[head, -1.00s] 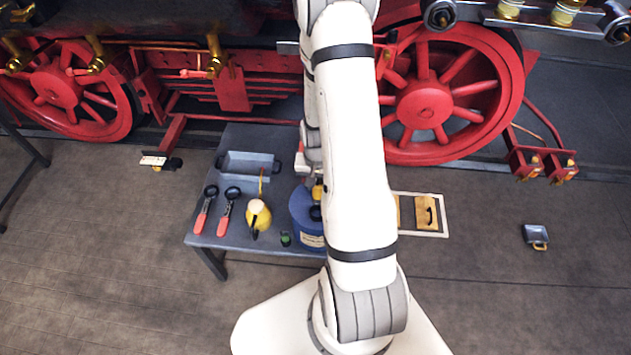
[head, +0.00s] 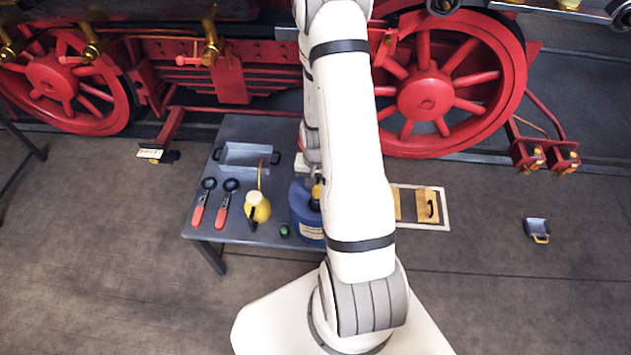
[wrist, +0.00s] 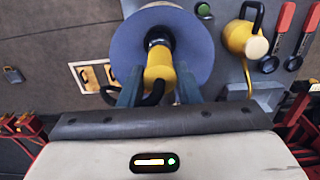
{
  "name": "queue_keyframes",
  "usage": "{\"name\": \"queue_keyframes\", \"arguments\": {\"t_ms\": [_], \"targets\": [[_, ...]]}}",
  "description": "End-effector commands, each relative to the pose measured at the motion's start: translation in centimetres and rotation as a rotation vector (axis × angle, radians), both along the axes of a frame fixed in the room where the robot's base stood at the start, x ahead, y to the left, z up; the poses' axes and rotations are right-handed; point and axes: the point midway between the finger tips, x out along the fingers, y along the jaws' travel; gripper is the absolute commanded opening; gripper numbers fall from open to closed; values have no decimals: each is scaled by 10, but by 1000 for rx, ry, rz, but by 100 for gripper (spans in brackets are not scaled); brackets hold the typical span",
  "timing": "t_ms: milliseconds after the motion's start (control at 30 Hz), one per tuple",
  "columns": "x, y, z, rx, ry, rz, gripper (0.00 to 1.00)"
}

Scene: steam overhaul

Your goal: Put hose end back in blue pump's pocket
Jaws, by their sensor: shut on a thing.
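The blue pump (head: 303,208) stands on the grey table, partly behind my arm. Its round blue top shows in the wrist view (wrist: 122,48). The hose end is a yellow piece (wrist: 159,70) with a black tip over the middle of that top; its yellow part also shows beside my arm in the head view (head: 317,189). My gripper (wrist: 158,88) is shut on the hose end, with a finger on each side. A black curved part hangs near the left finger. The pocket cannot be made out, and I cannot tell whether the tip is inside it.
On the table (head: 230,236) are a yellow oil can (head: 259,208), two red-handled ladles (head: 222,208), a grey tray (head: 247,155) and a small green-topped thing (head: 285,230). A red-wheeled locomotive (head: 425,98) stands behind. White-framed wooden blocks (head: 427,205) lie right of my arm.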

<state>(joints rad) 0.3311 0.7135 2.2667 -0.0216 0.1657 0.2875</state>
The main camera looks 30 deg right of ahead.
Motion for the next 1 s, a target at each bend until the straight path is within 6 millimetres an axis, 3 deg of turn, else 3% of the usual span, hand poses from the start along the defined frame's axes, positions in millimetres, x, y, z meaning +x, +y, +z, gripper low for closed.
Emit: {"name": "queue_keyframes", "arguments": {"t_ms": [1000], "targets": [[1,0,-26,3,-3,4,0]]}}
